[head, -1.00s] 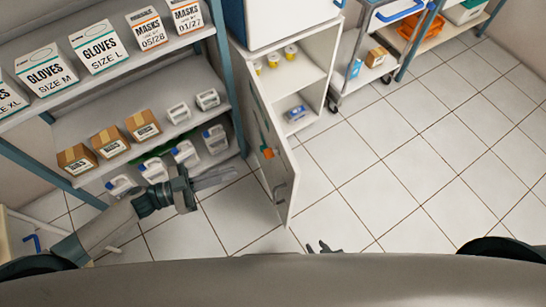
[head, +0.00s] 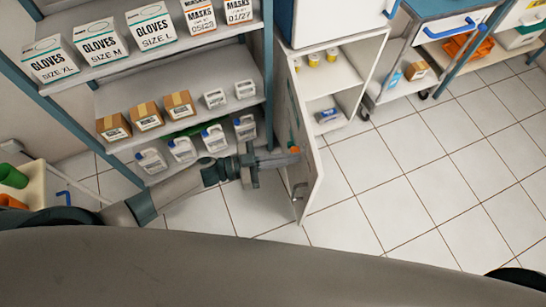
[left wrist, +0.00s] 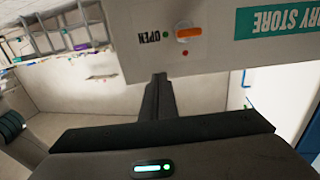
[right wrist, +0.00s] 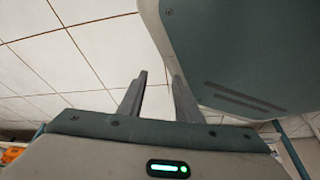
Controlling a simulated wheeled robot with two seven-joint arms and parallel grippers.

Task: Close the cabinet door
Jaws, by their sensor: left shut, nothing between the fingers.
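The white cabinet (head: 350,85) stands open at the top middle of the head view, with its shelves exposed. Its door (head: 309,175) is swung out toward me, its outer face toward the shelving on the left. In the left wrist view, that face (left wrist: 215,65) bears an orange knob (left wrist: 188,33) beside the word OPEN and a green label. My left gripper (head: 294,157) is shut and empty, its tips at the door's outer face near the knob; I cannot tell if they touch. My right gripper (right wrist: 160,78) is open and empty, over floor tiles in its wrist view.
A shelving rack (head: 190,120) with glove boxes, cartons and bottles stands left of the door. A blue-and-white cart (head: 415,55) stands right of the cabinet. The tiled floor (head: 410,190) right of the door is clear.

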